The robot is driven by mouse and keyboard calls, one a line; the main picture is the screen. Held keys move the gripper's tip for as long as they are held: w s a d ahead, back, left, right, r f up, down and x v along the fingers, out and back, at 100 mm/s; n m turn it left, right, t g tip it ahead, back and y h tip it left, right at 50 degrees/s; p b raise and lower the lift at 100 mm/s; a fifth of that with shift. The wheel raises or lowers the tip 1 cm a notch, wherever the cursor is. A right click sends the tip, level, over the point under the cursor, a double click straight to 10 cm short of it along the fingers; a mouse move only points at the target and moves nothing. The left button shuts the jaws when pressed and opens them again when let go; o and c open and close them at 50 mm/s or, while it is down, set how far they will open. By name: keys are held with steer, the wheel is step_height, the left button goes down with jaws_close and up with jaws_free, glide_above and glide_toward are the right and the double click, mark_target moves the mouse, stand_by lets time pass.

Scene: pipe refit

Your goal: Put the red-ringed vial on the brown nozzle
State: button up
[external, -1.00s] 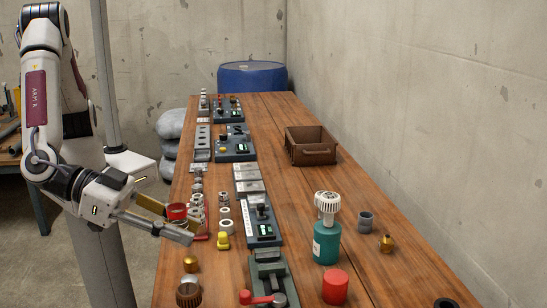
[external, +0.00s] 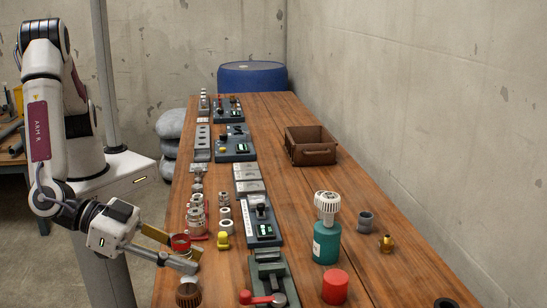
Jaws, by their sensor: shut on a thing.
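The red-ringed vial (external: 181,241) is between the fingers of my gripper (external: 170,248), at the left edge of the bench in the external view. My gripper is shut on it. The near finger hides its lower part. A brown ribbed round piece (external: 188,294) stands on the bench just in front of the gripper, apart from the vial; I cannot tell for sure whether it is the brown nozzle. The spot directly beneath the vial is hidden by the finger, and I cannot tell whether the vial touches anything there.
Metal fittings (external: 196,215) and a yellow-topped piece (external: 223,240) stand just behind and right of the gripper. A green clamp with a red handle (external: 262,298) is at the front. A teal bottle (external: 326,243) and red cap (external: 335,287) stand right. A brown bin (external: 311,148) is farther back.

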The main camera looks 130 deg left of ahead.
steer(key=shift+f, duration=1.85)
steer(key=shift+f, duration=0.15)
steer(key=o, duration=1)
steer(key=shift+o, duration=0.2)
steer(key=shift+s+d+r, duration=0.1)
steer(key=shift+r, duration=0.1)
steer(key=v, duration=1.1)
steer(key=shift+s, duration=0.3)
steer(key=shift+d+r, duration=0.15)
steer(key=shift+r, duration=0.05)
